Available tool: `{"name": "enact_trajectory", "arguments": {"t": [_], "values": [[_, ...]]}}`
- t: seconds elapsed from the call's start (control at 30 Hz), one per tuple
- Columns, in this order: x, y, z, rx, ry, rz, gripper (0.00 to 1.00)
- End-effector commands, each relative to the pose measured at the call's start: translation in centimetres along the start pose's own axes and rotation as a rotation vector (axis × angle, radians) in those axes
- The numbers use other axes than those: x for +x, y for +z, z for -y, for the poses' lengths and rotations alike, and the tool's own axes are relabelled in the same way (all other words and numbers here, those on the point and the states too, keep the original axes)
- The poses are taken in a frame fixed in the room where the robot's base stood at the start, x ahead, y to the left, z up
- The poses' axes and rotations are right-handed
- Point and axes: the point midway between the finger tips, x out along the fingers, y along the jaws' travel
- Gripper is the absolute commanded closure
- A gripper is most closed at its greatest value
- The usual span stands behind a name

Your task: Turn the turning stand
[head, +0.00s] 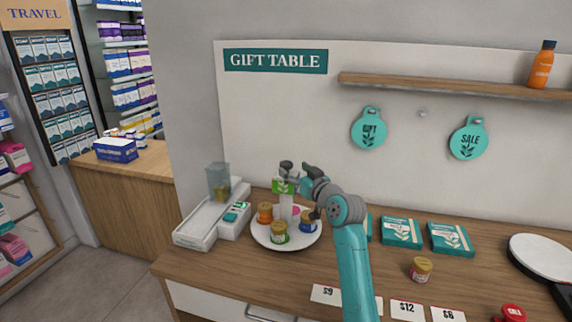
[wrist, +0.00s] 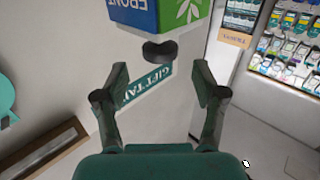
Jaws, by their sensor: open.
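The turning stand is a round white plate (head: 262,240) on the wooden counter, with several small jars on it and a white post in its middle. A sign block (head: 284,187) with a green face sits on the post, below a dark knob (head: 286,167). In the wrist view the block (wrist: 160,14) shows a blue face and a green leaf face, upside down, with the knob (wrist: 159,51) just beyond my fingertips. My gripper (wrist: 161,82) is open with nothing between its fingers. In the head view my gripper (head: 298,172) is by the knob; contact cannot be told.
A white dispenser (head: 205,222) with a clear hopper stands close left of the plate. Teal boxes (head: 401,232), a gold-lidded jar (head: 420,269) and price cards (head: 406,308) lie to the right. A shelf (head: 440,86) and two teal tags hang on the wall behind.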

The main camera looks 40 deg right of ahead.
Motion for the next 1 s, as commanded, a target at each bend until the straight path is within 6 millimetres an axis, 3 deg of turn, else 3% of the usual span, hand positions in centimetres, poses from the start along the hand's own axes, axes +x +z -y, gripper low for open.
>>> {"name": "enact_trajectory", "arguments": {"t": [0.1, 0.3, 0.73, 0.77, 1.0], "values": [[2.2, -0.1, 0.0, 0.0, -0.001, 0.0, 0.3], [4.6, -0.1, 0.0, 0.0, -0.001, 0.0, 0.3], [5.6, 0.0, 0.0, 0.0, 0.001, -0.001, 0.3], [5.6, 0.0, 0.0, 0.0, 0.0, -0.001, 0.33], [5.6, 0.0, 0.0, 0.0, 0.0, -0.001, 0.93]]}}
